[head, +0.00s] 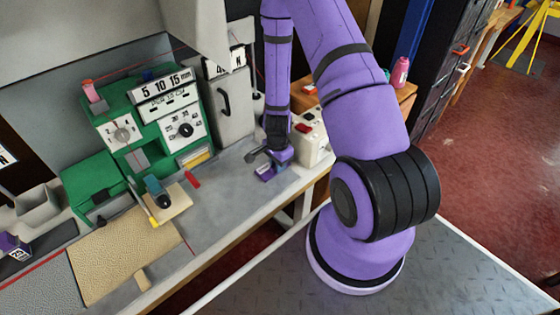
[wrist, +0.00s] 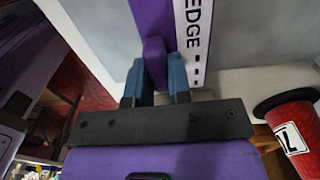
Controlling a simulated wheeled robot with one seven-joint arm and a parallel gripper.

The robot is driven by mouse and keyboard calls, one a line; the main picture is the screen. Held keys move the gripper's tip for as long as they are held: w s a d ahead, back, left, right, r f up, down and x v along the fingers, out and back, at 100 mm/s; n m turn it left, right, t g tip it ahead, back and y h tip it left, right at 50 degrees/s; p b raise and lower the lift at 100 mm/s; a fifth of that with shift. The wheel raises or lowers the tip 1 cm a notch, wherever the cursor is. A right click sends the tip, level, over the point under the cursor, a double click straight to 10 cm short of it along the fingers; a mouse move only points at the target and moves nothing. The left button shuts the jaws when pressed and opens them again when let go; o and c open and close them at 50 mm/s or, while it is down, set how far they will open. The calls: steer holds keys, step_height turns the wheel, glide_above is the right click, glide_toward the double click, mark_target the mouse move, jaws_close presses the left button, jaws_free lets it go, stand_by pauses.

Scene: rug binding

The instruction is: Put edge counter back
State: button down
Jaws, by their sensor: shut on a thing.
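The edge counter (wrist: 150,20) is a purple block with a white face lettered "EDGE" in the wrist view. My gripper (wrist: 156,85) is shut on its purple tab, one blue finger on each side. In the head view, my gripper (head: 270,153) is at the right part of the grey bench, and a little of the purple counter (head: 266,173) shows below it. I cannot tell whether the counter touches the bench top.
A green machine (head: 118,128) with dials stands at the back left of the bench (head: 225,200). A tan rug piece (head: 125,255) lies at the front left. A white box with a red button (head: 318,150) stands close to the right of my gripper. The wrist view shows a red cylinder (wrist: 303,150).

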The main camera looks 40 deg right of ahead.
steer(key=shift+f, duration=0.2)
steer(key=c, duration=1.1)
jaws_free()
steer(key=shift+a, duration=0.1)
steer(key=shift+o, duration=0.2)
steer(key=shift+r, duration=0.1)
step_height(320, 180, up, 12)
steer(key=a+r+n+t, duration=0.1)
steer(key=a+r+n, duration=0.2)
steer(key=r, duration=0.5)
steer(key=s+a+r+n+t+y, duration=0.1)
steer(key=a+r+n, duration=0.15)
steer(key=r, duration=0.55)
steer(key=a+r+n+t, duration=0.1)
steer(key=a+r+n, duration=0.25)
steer(key=r, duration=0.45)
steer(key=s+a+r+n+t+h, duration=0.1)
steer(key=s+a+r+n+t, duration=0.1)
steer(key=s+r+n, duration=0.6)
steer(key=s+r, duration=0.7)
steer(key=s, duration=0.1)
steer(key=shift+a+n, duration=0.2)
steer(key=shift+n, duration=0.1)
steer(key=shift+s, duration=0.1)
